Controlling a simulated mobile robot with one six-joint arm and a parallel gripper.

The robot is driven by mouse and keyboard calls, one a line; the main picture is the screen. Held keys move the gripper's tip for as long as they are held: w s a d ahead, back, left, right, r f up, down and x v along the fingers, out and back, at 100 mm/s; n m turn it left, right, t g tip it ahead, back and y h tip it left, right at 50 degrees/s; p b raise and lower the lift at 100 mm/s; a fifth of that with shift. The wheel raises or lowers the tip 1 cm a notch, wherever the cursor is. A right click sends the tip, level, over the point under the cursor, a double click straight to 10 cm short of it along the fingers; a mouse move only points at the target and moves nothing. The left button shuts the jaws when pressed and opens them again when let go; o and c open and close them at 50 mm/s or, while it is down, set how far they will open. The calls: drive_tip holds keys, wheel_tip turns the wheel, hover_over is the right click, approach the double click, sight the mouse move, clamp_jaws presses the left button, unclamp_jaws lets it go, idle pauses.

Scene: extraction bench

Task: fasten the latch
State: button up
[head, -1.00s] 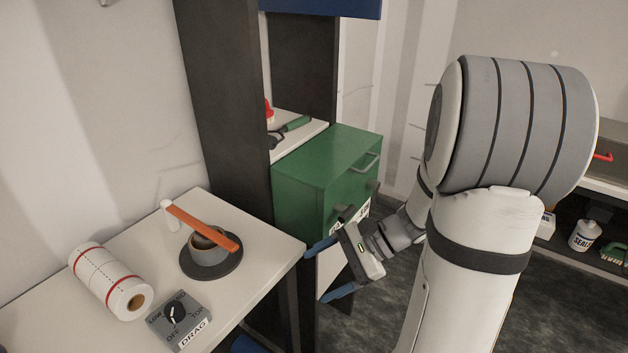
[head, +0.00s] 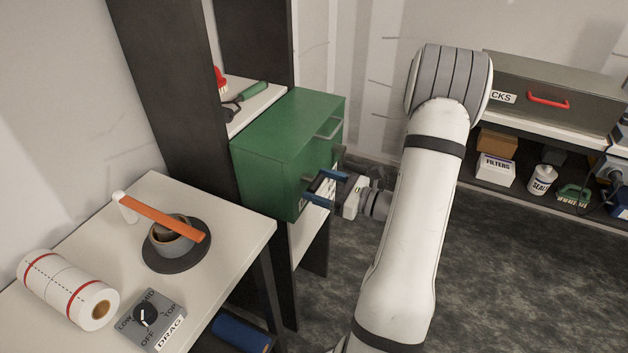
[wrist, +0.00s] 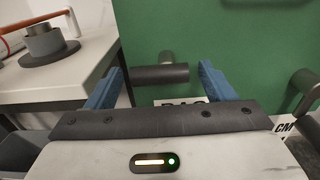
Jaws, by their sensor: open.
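The green box (head: 270,150) sits on the rack, and its front fills much of the wrist view (wrist: 235,45). On that front a dark horizontal bar on a short metal stem, which looks like the latch (wrist: 160,75), sticks out. My gripper (head: 325,187) is in front of the box, pointed at it. It is open, with blue fingers (wrist: 160,88) apart on either side of the bar. The bar's left end is near the left finger; I cannot tell whether they touch. A label below the bar is partly hidden by my gripper.
A second dark handle (wrist: 303,88) is on the box front at the right. A grey pull handle (head: 328,130) is higher up. Open floor lies right.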

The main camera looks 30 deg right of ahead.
sight(310, 182)
drive_tip(key=shift+x, duration=1.3)
drive_tip(key=shift+s, duration=0.1)
drive_tip(key=shift+c, duration=0.5)
drive_tip(key=c, duration=0.9)
